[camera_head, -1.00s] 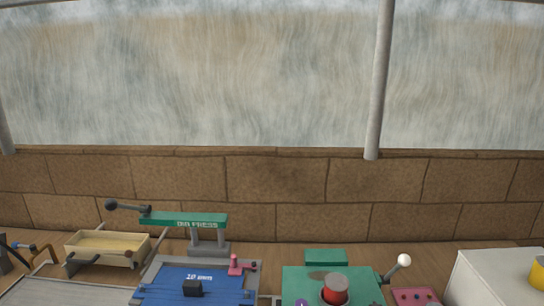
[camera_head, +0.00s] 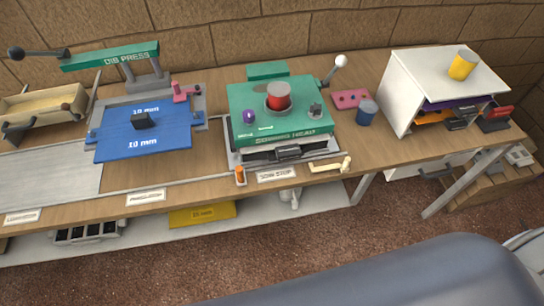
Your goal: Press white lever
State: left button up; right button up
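The white lever (camera_head: 341,61) is a white ball knob on a short dark arm. It sticks up and to the right from the back right corner of the green machine (camera_head: 300,123). The green machine has a red round knob (camera_head: 279,95) on top, and a small purple knob (camera_head: 249,116) on its left. Nothing touches the lever. Neither of my grippers is in view.
The wooden workbench (camera_head: 385,150) also holds a green-topped press (camera_head: 110,57), a blue plate (camera_head: 165,143), a pink panel (camera_head: 351,98), a blue cup (camera_head: 367,112) and a white cabinet (camera_head: 395,85) with a yellow cup (camera_head: 463,65). A brick wall stands behind.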

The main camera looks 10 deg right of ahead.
aim_at(341, 60)
jog(key=i+j+z, duration=0.1)
jog(key=j, duration=0.2)
jog(key=i+j+z, duration=0.25)
jog(key=j, duration=0.4)
jog(key=i+j+z, duration=0.1)
jog(key=j, duration=0.25)
jog(key=z, duration=1.1)
jog(key=i+j, duration=0.05)
